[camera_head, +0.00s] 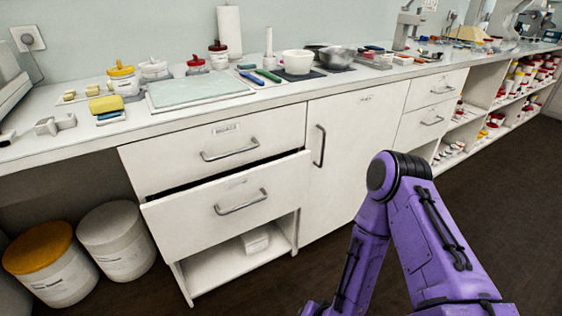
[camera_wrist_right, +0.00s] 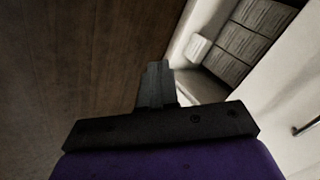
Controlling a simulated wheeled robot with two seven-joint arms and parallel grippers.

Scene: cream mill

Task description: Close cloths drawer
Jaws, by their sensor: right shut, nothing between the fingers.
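The lower drawer (camera_head: 180,221) under the counter stands partly pulled out, with a dark gap along its top edge. Its label is too small to read, so I cannot tell by name that it is the cloths drawer. It has a metal bar handle (camera_head: 241,203). The upper drawer (camera_head: 172,160) above it looks shut. My right arm rises at the lower right of the head view, but its gripper is hidden there. In the right wrist view my right gripper (camera_wrist_right: 157,72) is shut and empty, above the brown floor. My left gripper is not in view.
An open shelf below the drawers holds a white box (camera_head: 256,241). A cabinet door (camera_head: 350,165) is shut right of the drawers. Two lidded bins (camera_head: 52,266) (camera_head: 117,240) stand at the left. The counter (camera_head: 120,128) carries a cutting board, jars and bowls. Floor before the drawers is clear.

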